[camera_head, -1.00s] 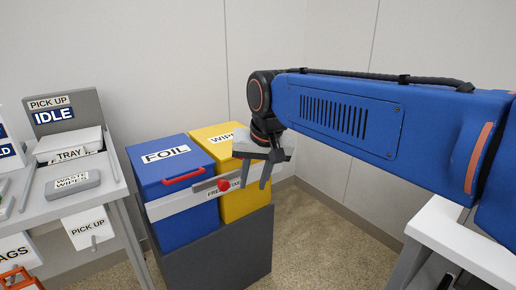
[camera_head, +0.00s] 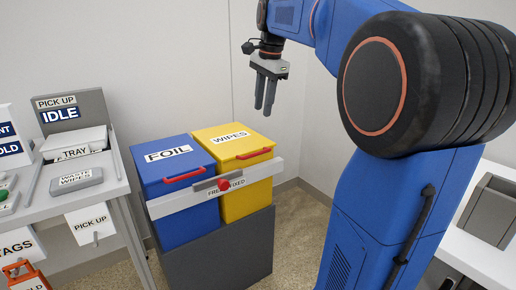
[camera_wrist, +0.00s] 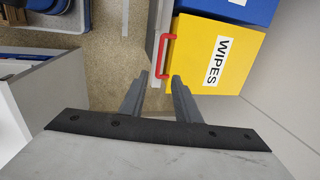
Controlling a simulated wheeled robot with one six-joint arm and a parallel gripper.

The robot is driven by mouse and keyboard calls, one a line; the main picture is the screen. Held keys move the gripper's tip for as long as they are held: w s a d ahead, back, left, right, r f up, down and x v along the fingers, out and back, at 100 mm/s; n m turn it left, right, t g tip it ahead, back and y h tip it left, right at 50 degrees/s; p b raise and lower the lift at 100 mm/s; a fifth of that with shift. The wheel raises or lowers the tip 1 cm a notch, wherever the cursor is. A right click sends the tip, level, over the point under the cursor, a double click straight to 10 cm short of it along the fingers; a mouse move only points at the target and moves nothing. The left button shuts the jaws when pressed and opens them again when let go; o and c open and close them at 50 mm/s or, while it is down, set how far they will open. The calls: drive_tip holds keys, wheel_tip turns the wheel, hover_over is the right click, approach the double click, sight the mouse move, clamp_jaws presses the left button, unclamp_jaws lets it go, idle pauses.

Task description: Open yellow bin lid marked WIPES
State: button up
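The yellow bin (camera_head: 245,185) stands right of the blue FOIL bin (camera_head: 185,180). Its yellow lid marked WIPES (camera_head: 238,142) is closed, with a red handle (camera_head: 255,153) at its front edge. In the wrist view the WIPES lid (camera_wrist: 225,70) and its red handle (camera_wrist: 165,58) lie ahead of the fingers. My gripper (camera_head: 265,108) hangs above and behind the yellow lid's right side in the head view, fingers pointing down. Its fingers are apart and empty in the wrist view (camera_wrist: 158,80), and they touch nothing there.
A grey bar marked FIXED (camera_head: 160,207) with a red knob (camera_head: 224,185) crosses both bin fronts. A dark grey base (camera_head: 220,250) carries the bins. A table with a tray (camera_head: 75,150) stands left. A white counter (camera_head: 465,255) with a grey container stands right.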

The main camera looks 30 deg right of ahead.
sight(257, 153)
drive_tip(key=w+f, duration=0.1)
drive_tip(key=f, duration=0.4)
drive_tip(key=w+f, duration=0.1)
drive_tip(key=f, duration=0.5)
drive_tip(key=w+f, duration=0.1)
drive_tip(key=f, duration=0.4)
drive_tip(key=shift+w+a+f, duration=0.1)
drive_tip(key=shift+w+f, duration=0.05)
drive_tip(key=shift+f, duration=0.05)
clamp_jaws()
